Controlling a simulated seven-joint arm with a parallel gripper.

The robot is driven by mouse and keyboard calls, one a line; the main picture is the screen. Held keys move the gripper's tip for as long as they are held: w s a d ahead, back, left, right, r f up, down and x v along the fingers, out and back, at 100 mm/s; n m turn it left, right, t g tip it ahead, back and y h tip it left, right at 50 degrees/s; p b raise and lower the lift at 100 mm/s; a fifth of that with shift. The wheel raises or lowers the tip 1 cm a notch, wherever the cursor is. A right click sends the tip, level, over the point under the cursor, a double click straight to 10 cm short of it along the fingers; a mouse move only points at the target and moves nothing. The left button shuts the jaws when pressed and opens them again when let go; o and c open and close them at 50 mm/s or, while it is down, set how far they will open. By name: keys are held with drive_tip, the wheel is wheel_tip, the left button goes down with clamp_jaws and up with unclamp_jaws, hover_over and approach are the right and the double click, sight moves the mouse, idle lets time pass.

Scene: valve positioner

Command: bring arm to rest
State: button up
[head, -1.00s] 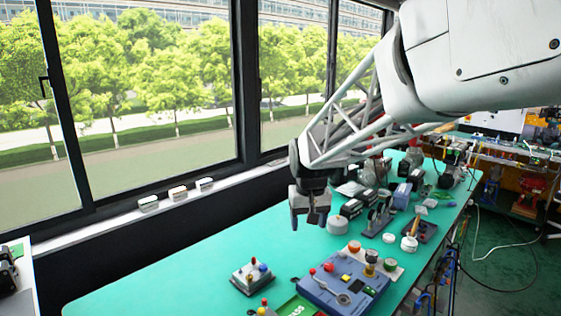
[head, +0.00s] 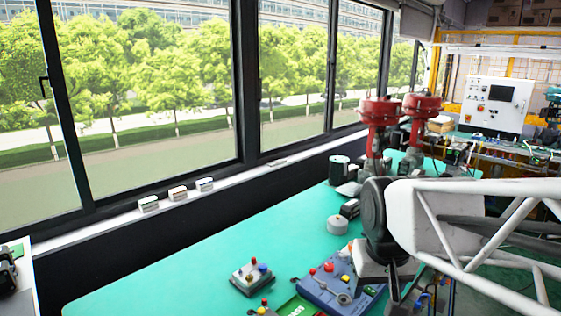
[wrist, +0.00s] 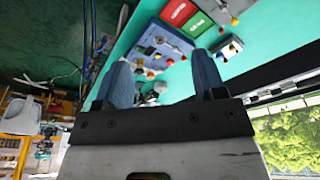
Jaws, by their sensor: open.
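My gripper (wrist: 161,62) is open and empty in the wrist view. Its two blue-grey fingers stand apart with nothing between them. In the head view my arm comes in from the right, and its dark wrist end hangs low over the near right side of the green table (head: 200,262). The fingers are small and dark there and hard to make out. My arm hides part of the blue control box (head: 338,290) and the table behind it. The blue box also shows beyond the fingers in the wrist view (wrist: 165,42).
Two red-topped valve units (head: 380,112) stand at the table's far end. A small button box (head: 251,276) stands at the near middle. A grey round part (head: 337,224) lies beside my wrist. The table's left part is mostly clear. Windows run along the left.

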drive_tip(key=s+d+f, duration=0.1)
drive_tip(key=s+f, duration=0.1)
drive_tip(key=s, duration=0.6)
drive_tip(key=shift+d, duration=0.4)
drive_tip(key=shift+w, duration=0.15)
drive_tip(key=w+a+r, duration=0.2)
drive_tip(key=w+a, duration=0.1)
drive_tip(key=w, duration=0.7)
drive_tip(key=w+a+r+n, duration=0.1)
drive_tip(key=w+a, duration=0.2)
drive_tip(key=w, duration=0.6)
drive_tip(key=w+a+r, duration=0.2)
drive_tip(key=w+a, duration=0.1)
drive_tip(key=w, duration=0.7)
drive_tip(key=w+a+f, duration=0.3)
drive_tip(key=w+a, duration=0.2)
drive_tip(key=w, duration=0.3)
drive_tip(key=w+a+f+n+g, duration=0.1)
drive_tip(key=w+a+f, duration=0.3)
drive_tip(key=w, duration=0.5)
drive_tip(key=w+a+f+g, duration=0.1)
drive_tip(key=w+a+f, duration=0.3)
drive_tip(key=w+a, duration=0.3)
drive_tip(key=shift+w+a+n, duration=0.25)
drive_tip(key=shift+w+n, duration=0.15)
drive_tip(key=shift+w, duration=0.55)
drive_tip(key=shift+f, duration=0.15)
